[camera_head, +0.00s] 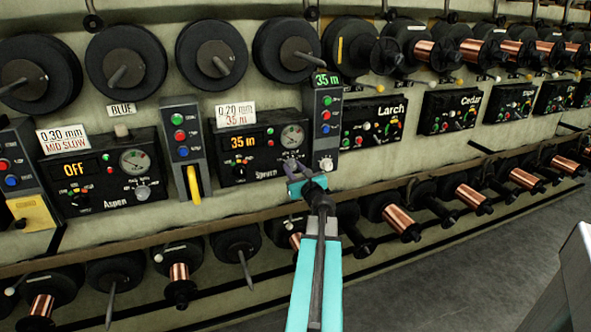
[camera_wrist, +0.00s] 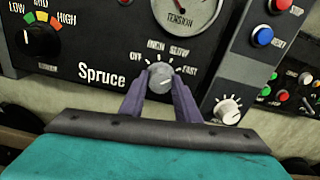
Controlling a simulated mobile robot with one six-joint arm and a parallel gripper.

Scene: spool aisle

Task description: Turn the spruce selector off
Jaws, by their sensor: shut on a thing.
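The black Spruce panel (camera_head: 232,172) stands in the middle of the head view. Its display (camera_head: 242,142) glows orange and seems to read 35 m. In the wrist view the grey selector knob (camera_wrist: 160,77) sits right of the word Spruce, below a TENSION dial (camera_wrist: 186,8). Marks around it include OFF at the left, SLOW above and FAST at the right. I cannot tell which mark it points to. My gripper (camera_wrist: 160,84) is shut on the knob, a purple finger at each side. In the head view my gripper (camera_head: 300,176) covers the panel's lower right corner.
A grey button post (camera_head: 327,125) with a green display stands close right of the panel. Another post (camera_head: 184,145) with a yellow handle is at its left. The Aspen panel (camera_head: 113,172) reads OFF. Spools line up above and below. Grey floor (camera_head: 440,275) is clear at right.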

